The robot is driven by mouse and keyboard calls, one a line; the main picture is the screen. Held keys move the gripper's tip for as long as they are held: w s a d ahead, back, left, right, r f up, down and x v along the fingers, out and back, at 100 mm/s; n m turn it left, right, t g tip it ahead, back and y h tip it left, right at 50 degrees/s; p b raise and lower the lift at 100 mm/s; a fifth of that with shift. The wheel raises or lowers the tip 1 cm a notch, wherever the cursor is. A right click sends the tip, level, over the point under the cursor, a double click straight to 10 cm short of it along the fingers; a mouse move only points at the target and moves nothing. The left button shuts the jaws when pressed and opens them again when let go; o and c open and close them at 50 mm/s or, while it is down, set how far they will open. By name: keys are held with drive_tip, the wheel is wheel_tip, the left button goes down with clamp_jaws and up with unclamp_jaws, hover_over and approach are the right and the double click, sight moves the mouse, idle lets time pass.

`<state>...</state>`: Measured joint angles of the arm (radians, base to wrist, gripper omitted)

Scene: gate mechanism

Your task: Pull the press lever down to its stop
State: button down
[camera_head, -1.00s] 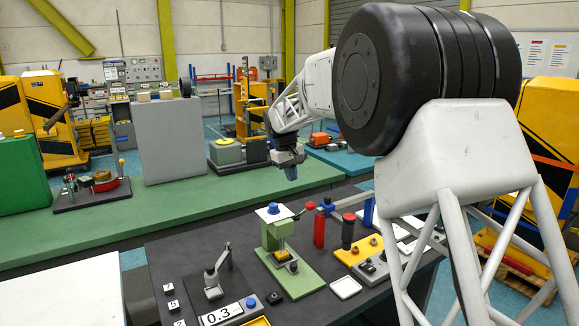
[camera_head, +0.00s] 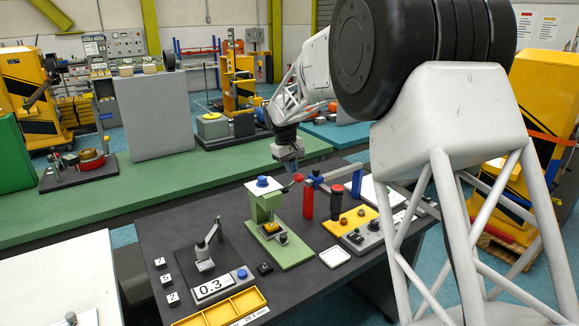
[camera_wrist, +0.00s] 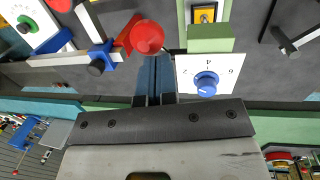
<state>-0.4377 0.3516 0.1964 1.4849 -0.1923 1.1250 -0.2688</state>
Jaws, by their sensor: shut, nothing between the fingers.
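The green press (camera_head: 267,214) stands on its green base plate on the dark table. On its top is a white plate with a blue knob (camera_head: 262,182), and the knob also shows in the wrist view (camera_wrist: 206,84). The press lever's red ball (camera_head: 298,177) sticks out to the right near the top of the press. My gripper (camera_head: 291,168) is shut and empty, pointing down close above the ball. In the wrist view the fingers (camera_wrist: 153,64) lie side by side just short of the red ball (camera_wrist: 147,37). I cannot tell whether they touch it.
A yellow panel (camera_head: 352,218), a white tray (camera_head: 335,257) and a small grey lever device (camera_head: 207,248) are also on the table.

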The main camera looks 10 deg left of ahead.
drive_tip(key=shift+s+d+f, duration=0.1)
drive_tip(key=shift+s, duration=0.05)
drive_tip(key=shift+s+d+f, duration=0.15)
drive_tip(key=shift+s, duration=0.05)
idle(0.3)
drive_tip(key=shift+d+t+y, duration=0.1)
drive_tip(key=shift+t+y, duration=0.2)
drive_tip(key=shift+s+d+f+t+y, duration=0.4)
drive_tip(key=shift+s+d, duration=0.05)
drive_tip(key=shift+s, duration=0.05)
drive_tip(key=s+d+f+t+y, duration=0.3)
drive_tip(key=s+d+f+t, duration=0.1)
drive_tip(key=f, duration=0.5)
drive_tip(key=shift+f+m+y, duration=0.2)
drive_tip(key=shift+m+y, duration=0.1)
drive_tip(key=shift+y, duration=0.1)
idle(0.5)
drive_tip(key=shift+f, duration=0.2)
idle(0.7)
drive_tip(key=shift+s+r, duration=0.1)
drive_tip(key=shift+r, duration=0.05)
